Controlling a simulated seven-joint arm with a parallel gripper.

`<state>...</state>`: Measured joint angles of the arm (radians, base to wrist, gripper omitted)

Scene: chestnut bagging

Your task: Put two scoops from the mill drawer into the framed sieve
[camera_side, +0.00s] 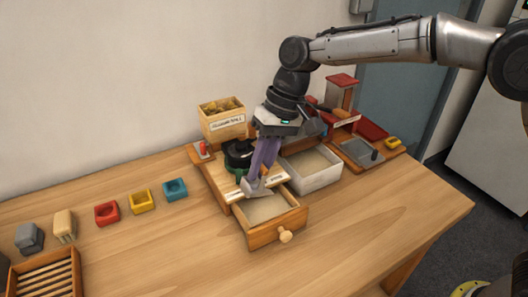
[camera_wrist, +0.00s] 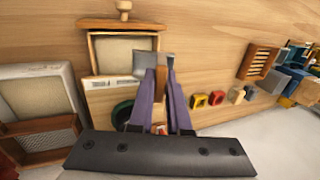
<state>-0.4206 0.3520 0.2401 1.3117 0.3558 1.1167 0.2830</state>
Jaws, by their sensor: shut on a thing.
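My gripper (camera_side: 262,180) is shut on the handle of a grey metal scoop (camera_side: 255,188), held over the rear part of the open mill drawer (camera_side: 258,238). The drawer is wooden with a round knob and holds pale meal. In the wrist view the scoop (camera_wrist: 146,63) lies between my purple fingers (camera_wrist: 166,72) and overlaps the drawer's corner (camera_wrist: 92,62). I cannot tell whether the scoop holds meal or touches the drawer. A wooden frame with dark mesh (camera_wrist: 76,124), apparently the framed sieve, is at the lower left there; my arm largely hides that area in the side view.
A white-walled box (camera_side: 316,182) with pale meal stands right of the drawer. A labelled wooden box (camera_side: 224,124) stands behind. A grey tray (camera_side: 362,152) is farther right. Red, yellow and teal blocks (camera_side: 141,200) and a slatted rack (camera_side: 45,275) are left. The front table is clear.

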